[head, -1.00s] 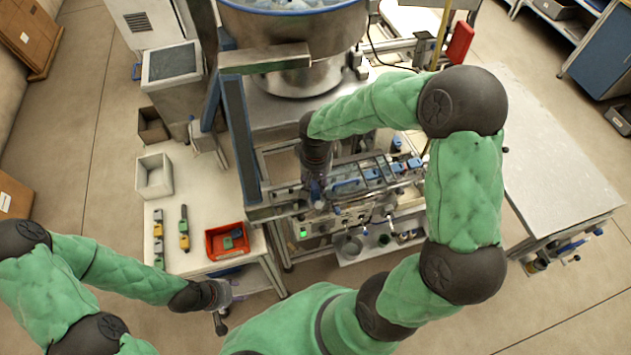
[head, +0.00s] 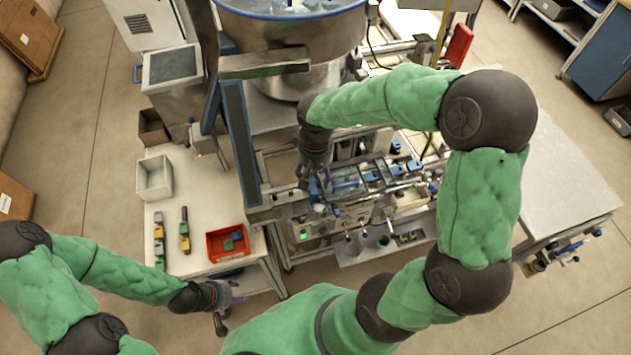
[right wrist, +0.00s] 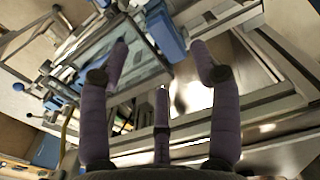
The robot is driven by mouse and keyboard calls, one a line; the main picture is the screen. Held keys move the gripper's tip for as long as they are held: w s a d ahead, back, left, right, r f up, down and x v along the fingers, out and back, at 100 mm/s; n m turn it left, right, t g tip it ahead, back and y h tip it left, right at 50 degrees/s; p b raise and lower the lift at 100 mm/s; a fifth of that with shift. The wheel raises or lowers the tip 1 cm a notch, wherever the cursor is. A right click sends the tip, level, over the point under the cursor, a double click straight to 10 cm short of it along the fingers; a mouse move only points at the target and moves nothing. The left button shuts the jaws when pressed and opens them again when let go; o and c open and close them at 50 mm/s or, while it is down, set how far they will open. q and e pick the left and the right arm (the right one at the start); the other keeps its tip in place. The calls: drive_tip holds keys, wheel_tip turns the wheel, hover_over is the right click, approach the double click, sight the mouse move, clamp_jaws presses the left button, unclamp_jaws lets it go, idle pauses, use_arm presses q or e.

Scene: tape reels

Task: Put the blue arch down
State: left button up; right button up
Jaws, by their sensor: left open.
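My right gripper (head: 318,190) is over the near left part of the machine's rail frame. In the right wrist view its fingers (right wrist: 160,62) are spread, with nothing seen between them. A curved blue piece (head: 345,187) lies on the frame just right of my right gripper; it may be the blue arch, but it is too small to be sure. The right wrist view shows a blue part (right wrist: 165,32) beyond the fingers, apart from them. My left gripper (head: 230,306) is open and empty, in front of the white table at the lower left.
A red bin (head: 228,256) with a few parts stands on the white table (head: 200,210), beside small coloured blocks and a pale open box (head: 154,190). A steel bowl (head: 290,45) and a blue-edged post (head: 238,140) stand close to my right arm. The right table (head: 565,170) is bare.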

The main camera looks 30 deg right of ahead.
sight(315, 185)
wheel_tip(315, 185, up, 7)
idle(0.3)
drive_tip(key=shift+w, duration=0.1)
idle(1.4)
